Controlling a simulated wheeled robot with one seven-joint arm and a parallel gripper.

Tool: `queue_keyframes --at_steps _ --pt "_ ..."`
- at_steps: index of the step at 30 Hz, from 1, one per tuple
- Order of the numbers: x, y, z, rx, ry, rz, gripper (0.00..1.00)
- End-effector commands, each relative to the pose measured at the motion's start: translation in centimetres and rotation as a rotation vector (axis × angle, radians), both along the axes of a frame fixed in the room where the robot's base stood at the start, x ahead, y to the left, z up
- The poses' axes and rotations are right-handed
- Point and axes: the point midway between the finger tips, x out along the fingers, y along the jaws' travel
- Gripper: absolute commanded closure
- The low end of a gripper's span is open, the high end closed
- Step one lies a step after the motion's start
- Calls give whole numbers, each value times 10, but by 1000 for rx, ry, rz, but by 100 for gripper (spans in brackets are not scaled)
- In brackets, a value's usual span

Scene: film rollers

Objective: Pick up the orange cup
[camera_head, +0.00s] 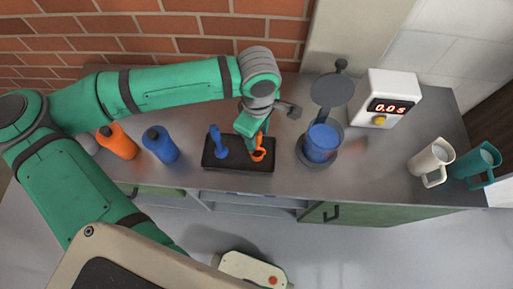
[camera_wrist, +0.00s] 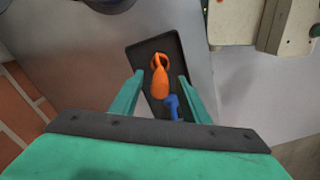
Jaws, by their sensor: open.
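The orange cup (camera_head: 259,155) is at the right end of a black tray (camera_head: 236,167) on the grey counter, partly hidden by my gripper in the head view. In the wrist view, the orange cup (camera_wrist: 159,84) shows a rounded body and a loop at its far end. My gripper (camera_head: 256,135) points down over it. In the wrist view the two green fingers of my gripper (camera_wrist: 160,77) are spread on either side of the cup, with gaps between. Whether the fingertips reach down to its height is unclear.
A blue item (camera_head: 217,143) stands on the tray's left end. Orange (camera_head: 117,142) and blue (camera_head: 160,144) bottles stand left of the tray. To the right are a device with a blue container (camera_head: 321,143), a white timer (camera_head: 388,98), and white (camera_head: 431,158) and teal (camera_head: 474,163) jugs.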

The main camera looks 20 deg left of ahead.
Motion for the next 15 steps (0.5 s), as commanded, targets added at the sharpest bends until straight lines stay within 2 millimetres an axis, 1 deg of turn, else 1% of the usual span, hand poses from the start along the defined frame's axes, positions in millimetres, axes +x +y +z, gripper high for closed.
queue_keyframes --at_steps 3,10,11,12,14,15 --pt "0 0 -8 -1 -1 1 58" --pt "0 0 -9 0 -1 1 58" --pt "0 0 -9 0 -1 1 63" --pt "0 0 -9 0 -1 1 72" --pt "0 0 -9 0 -1 1 87" --pt "0 0 -9 0 -1 1 96"
